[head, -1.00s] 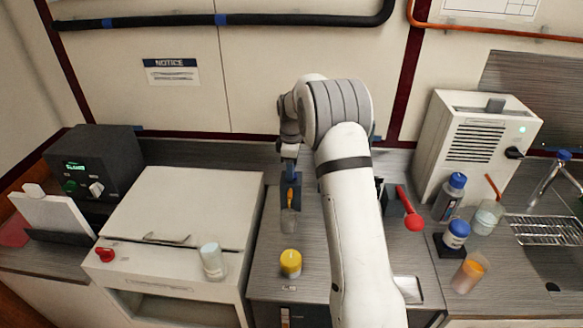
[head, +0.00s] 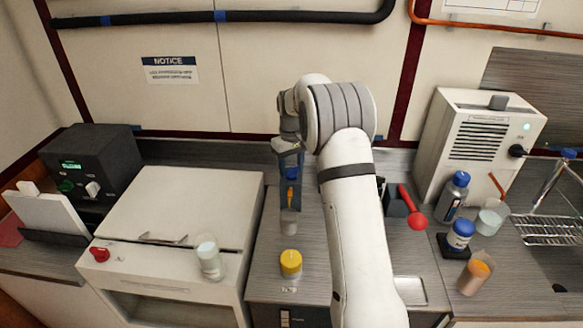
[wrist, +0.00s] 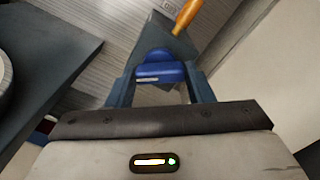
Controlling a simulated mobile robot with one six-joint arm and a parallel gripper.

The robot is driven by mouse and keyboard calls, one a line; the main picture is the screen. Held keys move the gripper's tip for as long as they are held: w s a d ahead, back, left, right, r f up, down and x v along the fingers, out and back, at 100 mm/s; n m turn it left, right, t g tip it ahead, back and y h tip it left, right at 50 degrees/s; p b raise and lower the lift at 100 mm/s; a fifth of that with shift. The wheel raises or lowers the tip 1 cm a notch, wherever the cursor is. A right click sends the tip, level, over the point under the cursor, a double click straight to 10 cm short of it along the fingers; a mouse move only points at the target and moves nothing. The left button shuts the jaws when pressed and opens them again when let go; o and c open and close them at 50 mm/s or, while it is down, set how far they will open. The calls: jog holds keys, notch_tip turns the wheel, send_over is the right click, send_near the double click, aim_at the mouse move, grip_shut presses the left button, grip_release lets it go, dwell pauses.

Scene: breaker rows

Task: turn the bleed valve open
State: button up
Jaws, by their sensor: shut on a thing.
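The bleed valve's blue handle (wrist: 160,70) sits between my gripper's two blue-grey fingers in the wrist view. An orange stem or pipe (wrist: 187,14) lies just past it. In the head view the blue handle (head: 291,173) shows just under my gripper (head: 288,162), above an orange part and a dark upright mount at the back of the middle counter. My gripper is shut on the handle. The fingers partly hide its sides, and how far the valve is turned cannot be told.
A yellow-capped container (head: 290,263) stands in front of the valve. A white-lidded box unit (head: 190,205) is at left with a glass jar (head: 209,258) on it. A red-knobbed lever (head: 417,220) is right of my arm, with bottles (head: 453,196) beyond.

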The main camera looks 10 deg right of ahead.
aim_at(291, 167)
jog(key=m, duration=0.3)
jog(key=shift+m, duration=0.4)
jog(key=shift+m+b, duration=0.4)
jog(key=shift+m, duration=1.3)
jog(key=o, duration=1)
jog(key=shift+r+b, duration=0.55)
jog(key=shift+r, duration=3.35)
